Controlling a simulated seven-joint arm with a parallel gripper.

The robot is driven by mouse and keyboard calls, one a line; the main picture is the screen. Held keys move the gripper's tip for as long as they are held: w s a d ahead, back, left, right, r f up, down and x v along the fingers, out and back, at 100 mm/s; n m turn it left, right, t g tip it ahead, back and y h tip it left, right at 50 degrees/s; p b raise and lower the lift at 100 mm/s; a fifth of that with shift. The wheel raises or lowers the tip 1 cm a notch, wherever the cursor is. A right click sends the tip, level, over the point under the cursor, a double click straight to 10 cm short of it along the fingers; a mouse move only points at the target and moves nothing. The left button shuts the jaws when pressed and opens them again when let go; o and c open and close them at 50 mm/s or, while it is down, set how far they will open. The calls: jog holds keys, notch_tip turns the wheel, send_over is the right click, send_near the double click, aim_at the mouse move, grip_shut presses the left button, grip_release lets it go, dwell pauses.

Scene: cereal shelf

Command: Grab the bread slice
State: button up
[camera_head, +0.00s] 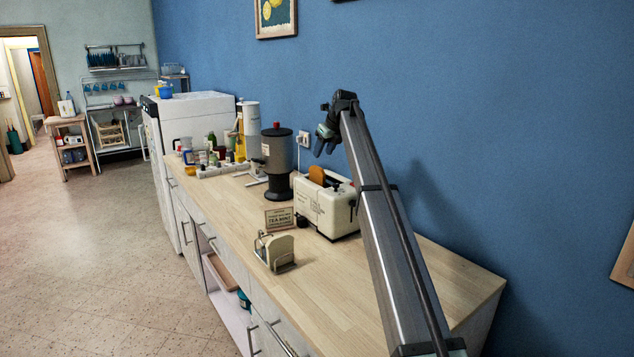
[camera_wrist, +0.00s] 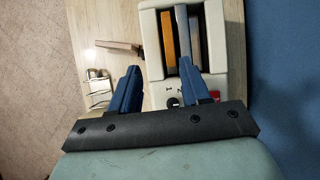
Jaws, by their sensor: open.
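The bread slice (camera_head: 317,175) is orange-brown and stands upright in the white toaster (camera_head: 333,212) on the counter, its upper part sticking out. In the wrist view the slice (camera_wrist: 168,42) shows from above as a narrow orange strip in the left slot of the toaster (camera_wrist: 148,38). My gripper (camera_head: 323,140) is above the toaster, apart from the slice, with clear air between them in the head view. In the wrist view its blue fingers (camera_wrist: 158,68) are spread with nothing between them. The lower part of the slice is hidden inside the toaster.
A wire holder (camera_head: 274,250) and a small sign (camera_head: 279,218) stand left of the toaster. A dark cylindrical appliance (camera_head: 277,160) stands behind it. The blue wall (camera_head: 480,120) is close on the right. The front of the wooden counter (camera_head: 340,285) is clear.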

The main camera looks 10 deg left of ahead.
aim_at(317, 167)
jog(key=x, duration=0.7)
jog(key=shift+w+d+f, duration=0.3)
jog(key=shift+w, duration=0.25)
jog(key=shift+w+x, duration=0.15)
jog(key=shift+x, duration=1.2)
jog(key=shift+w+x, duration=0.15)
jog(key=shift+x, duration=1.15)
jog(key=shift+a+r, duration=0.1)
jog(key=shift+r, duration=0.05)
grip_shut()
